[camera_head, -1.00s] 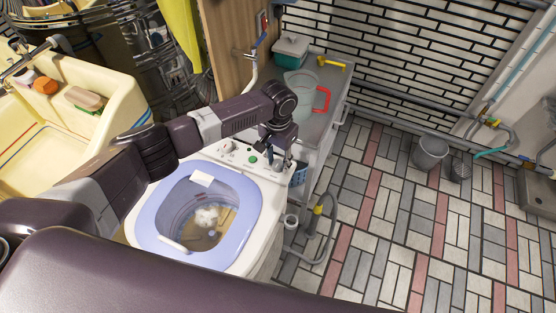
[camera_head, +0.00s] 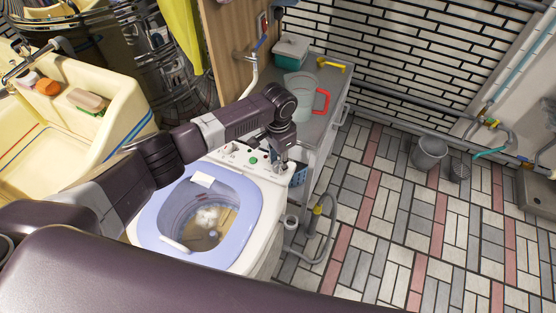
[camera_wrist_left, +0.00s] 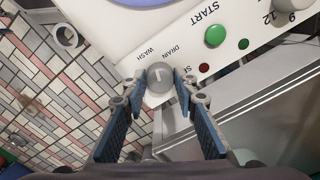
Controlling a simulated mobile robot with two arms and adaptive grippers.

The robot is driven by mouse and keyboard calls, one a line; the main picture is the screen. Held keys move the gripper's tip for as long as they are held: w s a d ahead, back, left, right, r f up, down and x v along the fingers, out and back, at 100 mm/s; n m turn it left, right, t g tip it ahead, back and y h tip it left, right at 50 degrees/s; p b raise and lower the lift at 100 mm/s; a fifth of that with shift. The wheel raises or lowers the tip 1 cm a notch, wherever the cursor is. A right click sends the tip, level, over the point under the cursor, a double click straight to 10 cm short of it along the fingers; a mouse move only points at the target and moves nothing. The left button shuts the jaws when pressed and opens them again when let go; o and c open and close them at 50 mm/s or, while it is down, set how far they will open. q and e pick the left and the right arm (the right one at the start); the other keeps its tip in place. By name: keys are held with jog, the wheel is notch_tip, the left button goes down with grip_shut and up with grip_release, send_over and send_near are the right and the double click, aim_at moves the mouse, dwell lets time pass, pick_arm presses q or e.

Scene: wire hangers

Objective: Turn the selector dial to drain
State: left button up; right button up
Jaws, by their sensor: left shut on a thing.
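The washing machine (camera_head: 268,224) stands below my left arm, its lid open and a white bundle inside the tub. The grey selector dial (camera_wrist_left: 160,76) sits at the corner of the panel in the wrist view. WASH, DRAIN and a partly hidden label starting with S are printed around it. A short pale mark shows on the dial; its exact direction is hard to tell. My left gripper (camera_wrist_left: 158,84) is shut on the dial, one finger on each side. In the head view the left gripper (camera_head: 281,154) is over the panel's right end. My right gripper is not in view.
A green START button (camera_wrist_left: 215,36) and a red light (camera_wrist_left: 204,68) are close to the right finger. A grey counter (camera_head: 325,95) with a pitcher stands behind the machine. A drain hose (camera_head: 326,235) lies at its right. The tiled floor beyond is mostly clear.

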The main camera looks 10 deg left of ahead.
pick_arm(q)
jog(key=m, duration=0.3)
jog(key=shift+r+m, duration=0.1)
jog(key=shift+m, duration=0.3)
jog(key=shift+m+p, duration=0.35)
jog(key=shift+m, duration=1.55)
jog(key=o, duration=1.1)
jog(key=shift+o, duration=0.2)
notch_tip(320, 180, up, 12)
